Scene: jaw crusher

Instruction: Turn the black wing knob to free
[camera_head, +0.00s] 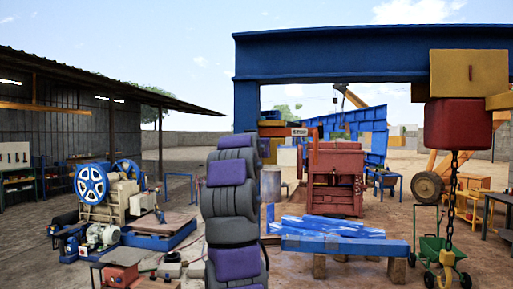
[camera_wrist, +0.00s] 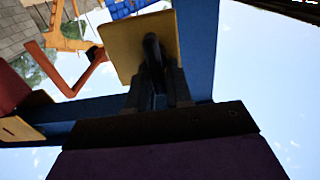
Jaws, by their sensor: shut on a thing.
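In the wrist view the black wing knob (camera_wrist: 152,45) stands out from a yellow-tan plate (camera_wrist: 118,48). My gripper (camera_wrist: 157,78) is shut on the knob, with a dark finger on each side of it. The fingers hide the knob's lower part, and its exact turn angle is hard to tell against the dark fingers. In the head view my own arm stands in the middle; my gripper and the knob do not show there.
In the head view a blue overhead beam (camera_head: 370,52) carries a yellow box (camera_head: 468,72) and a red hoist block (camera_head: 458,124) with a hanging chain (camera_head: 451,195). The wrist view shows blue beam (camera_wrist: 197,60) behind the plate.

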